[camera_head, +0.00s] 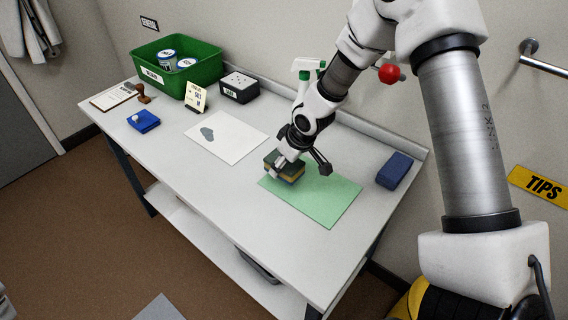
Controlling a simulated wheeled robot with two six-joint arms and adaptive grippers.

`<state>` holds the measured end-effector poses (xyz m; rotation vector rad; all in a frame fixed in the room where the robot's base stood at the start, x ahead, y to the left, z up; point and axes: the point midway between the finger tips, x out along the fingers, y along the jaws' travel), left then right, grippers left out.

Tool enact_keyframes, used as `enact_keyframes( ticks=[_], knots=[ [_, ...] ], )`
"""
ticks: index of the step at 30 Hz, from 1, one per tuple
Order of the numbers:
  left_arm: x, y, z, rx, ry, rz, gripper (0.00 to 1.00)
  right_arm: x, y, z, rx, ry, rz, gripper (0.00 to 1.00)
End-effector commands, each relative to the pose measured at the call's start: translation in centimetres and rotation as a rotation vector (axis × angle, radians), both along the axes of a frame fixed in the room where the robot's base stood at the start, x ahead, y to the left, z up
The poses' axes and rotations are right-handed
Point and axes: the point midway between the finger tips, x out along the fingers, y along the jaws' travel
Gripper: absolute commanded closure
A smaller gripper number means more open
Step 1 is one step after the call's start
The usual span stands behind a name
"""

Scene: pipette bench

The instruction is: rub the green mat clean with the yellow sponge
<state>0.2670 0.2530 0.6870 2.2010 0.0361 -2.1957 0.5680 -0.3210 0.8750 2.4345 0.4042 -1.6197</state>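The green mat (328,203) lies flat near the right end of the bench. The yellow sponge (291,179), with a dark green top layer, is at the mat's far left corner, over or on it. My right gripper (296,164) is at the sponge, reaching down from above, with one finger across its near left side. A dark finger part shows to the right, and the grip itself is partly hidden. I cannot tell whether the sponge touches the mat. No stain is clear on the visible mat. My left gripper is not in view.
A white sheet with a grey blot (226,136) lies left of the mat. A blue block (394,170) is on the right. A spray bottle (304,72) stands behind my arm. A green bin (178,66), black box (239,88) and blue pad (143,121) are farther left.

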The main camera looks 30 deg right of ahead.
Motion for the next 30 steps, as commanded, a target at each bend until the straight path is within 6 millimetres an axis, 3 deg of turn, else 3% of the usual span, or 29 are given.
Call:
enact_keyframes(
  ticks=[1, 12, 30],
  knots=[
    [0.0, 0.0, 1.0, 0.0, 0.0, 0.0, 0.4, 0.0, 0.1, 1.1, -0.001, 0.0, 0.0, 0.83],
    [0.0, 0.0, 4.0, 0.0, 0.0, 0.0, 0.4, 0.0, 0.4, 4.3, -0.001, 0.0, -0.006, 0.83],
    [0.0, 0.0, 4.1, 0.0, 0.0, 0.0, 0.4, 0.0, 0.4, 4.4, -0.001, -0.001, -0.008, 0.83]
  ],
)
